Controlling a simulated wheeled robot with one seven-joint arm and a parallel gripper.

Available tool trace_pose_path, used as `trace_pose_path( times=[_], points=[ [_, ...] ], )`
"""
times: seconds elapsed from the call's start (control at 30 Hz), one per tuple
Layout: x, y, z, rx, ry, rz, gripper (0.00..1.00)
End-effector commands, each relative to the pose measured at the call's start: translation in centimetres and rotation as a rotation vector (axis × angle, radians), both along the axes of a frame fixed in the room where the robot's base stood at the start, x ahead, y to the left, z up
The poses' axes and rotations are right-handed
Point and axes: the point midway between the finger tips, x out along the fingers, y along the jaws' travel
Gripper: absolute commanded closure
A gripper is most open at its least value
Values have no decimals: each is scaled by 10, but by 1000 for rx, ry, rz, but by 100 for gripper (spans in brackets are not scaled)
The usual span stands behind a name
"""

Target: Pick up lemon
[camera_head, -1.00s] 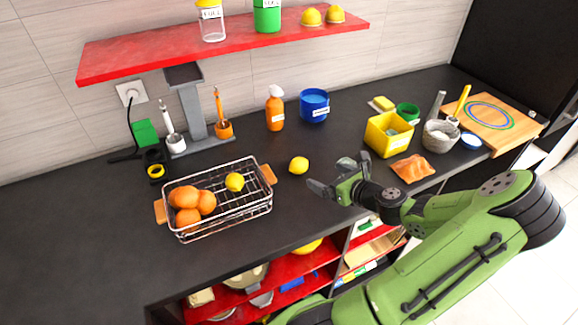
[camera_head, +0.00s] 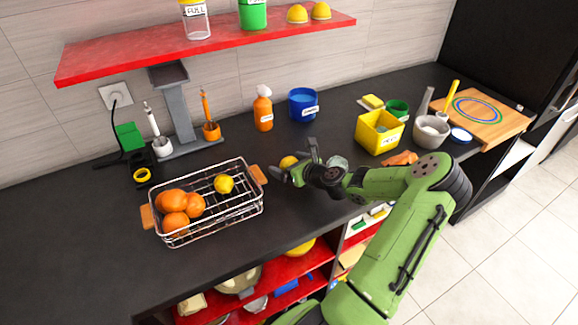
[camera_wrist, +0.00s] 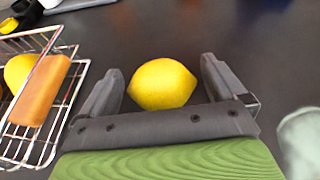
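A yellow lemon (camera_wrist: 162,84) lies on the black countertop, between the two spread fingers of my gripper (camera_wrist: 158,88) in the wrist view. A gap shows between the lemon and each finger, most clearly on the right. In the head view my gripper (camera_head: 294,163) is low over the counter, right of the wire basket, and partly hides the lemon (camera_head: 288,161). A second lemon (camera_head: 224,184) is inside the wire basket (camera_head: 262,200), and it also shows at the left of the wrist view (camera_wrist: 20,72).
The basket has wooden handles (camera_wrist: 40,90) and holds several oranges (camera_head: 174,200); it stands close left of my gripper. An orange spray bottle (camera_head: 263,110) and a blue container (camera_head: 303,104) stand behind. A yellow box (camera_head: 370,138) is to the right. Counter beyond the lemon is clear.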

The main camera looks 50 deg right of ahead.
Motion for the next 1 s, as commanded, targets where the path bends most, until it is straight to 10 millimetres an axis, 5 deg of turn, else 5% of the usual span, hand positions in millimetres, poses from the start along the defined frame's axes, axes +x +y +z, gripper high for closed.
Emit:
trace_pose_path(
  times=[0.3,0.57,1.0],
  points=[
    [0,0,0,0,1,1,52],
    [0,0,5,-2,-1,2,52],
    [0,0,98,-3,-1,1,52]
  ],
)
